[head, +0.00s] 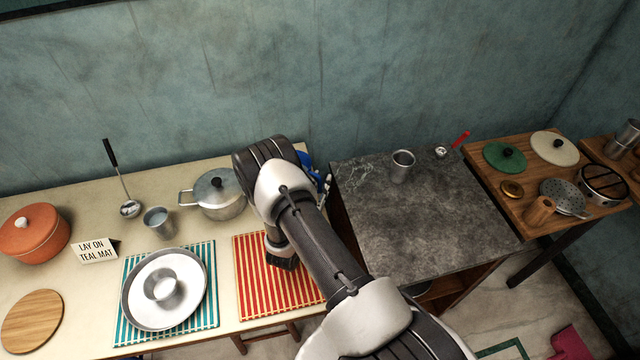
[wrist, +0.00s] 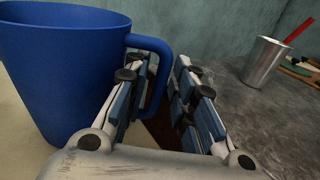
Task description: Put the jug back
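The blue jug (wrist: 65,75) fills the left of the wrist view, upright, its handle (wrist: 161,62) pointing right. In the head view only a sliver of the blue jug (head: 309,160) shows behind my arm, by the right end of the cream table. My gripper (wrist: 163,75) has its fingers apart, one on each side of the handle's outer bar. The left finger reaches into the handle's loop, and a gap shows between the handle and the right finger. In the head view my gripper is mostly hidden by the arm.
A metal cup (head: 402,166) and a red-handled ladle (head: 445,150) are on the dark stone counter (head: 420,225), otherwise clear. The cream table (head: 75,195) holds a lidded pot (head: 218,194), a cup (head: 158,222), a teal mat (head: 204,318) under a plate, and a red striped mat (head: 258,290).

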